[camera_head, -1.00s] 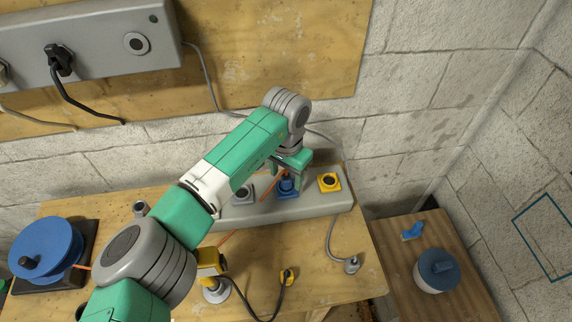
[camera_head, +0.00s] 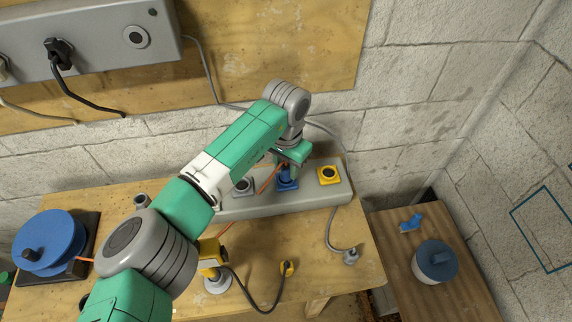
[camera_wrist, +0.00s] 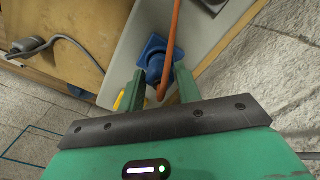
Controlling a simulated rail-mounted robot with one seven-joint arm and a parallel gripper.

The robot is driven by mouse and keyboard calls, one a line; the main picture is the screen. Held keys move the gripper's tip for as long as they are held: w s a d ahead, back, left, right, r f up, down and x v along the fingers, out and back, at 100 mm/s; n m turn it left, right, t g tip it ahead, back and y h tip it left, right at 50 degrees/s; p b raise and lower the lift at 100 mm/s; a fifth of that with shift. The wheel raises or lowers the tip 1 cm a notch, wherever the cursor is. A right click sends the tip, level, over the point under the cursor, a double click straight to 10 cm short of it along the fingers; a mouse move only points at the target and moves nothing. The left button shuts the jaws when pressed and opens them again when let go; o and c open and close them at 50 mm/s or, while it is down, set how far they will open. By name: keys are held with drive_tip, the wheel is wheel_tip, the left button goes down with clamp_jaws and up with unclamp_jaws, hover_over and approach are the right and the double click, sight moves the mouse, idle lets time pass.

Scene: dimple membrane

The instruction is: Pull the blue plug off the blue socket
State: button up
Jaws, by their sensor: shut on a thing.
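The blue plug (camera_head: 284,174) stands upright at the blue socket (camera_head: 288,186) on the grey strip on the table. An orange cable (camera_wrist: 171,45) runs from the plug. My gripper (camera_head: 288,173) is over the socket, pointing down, with its green fingers on either side of the plug. In the wrist view, the plug (camera_wrist: 155,68) sits between the fingertips of my gripper (camera_wrist: 157,82), with the blue socket (camera_wrist: 152,47) right behind it. My gripper is shut on the plug. Whether the plug is fully seated is hard to tell.
The yellow socket (camera_head: 329,175) is close on the right and a grey socket (camera_head: 242,187) on the left. The grey strip (camera_head: 310,199) lies against the wall side.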

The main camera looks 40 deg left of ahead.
sight(286, 165)
drive_tip(key=shift+r+p, duration=0.8)
drive_tip(key=shift+r, duration=0.1)
drive_tip(key=shift+r, duration=0.1)
wheel_tip(286, 165, up, 5)
drive_tip(key=p, duration=0.5)
drive_tip(key=shift+p, duration=0.3)
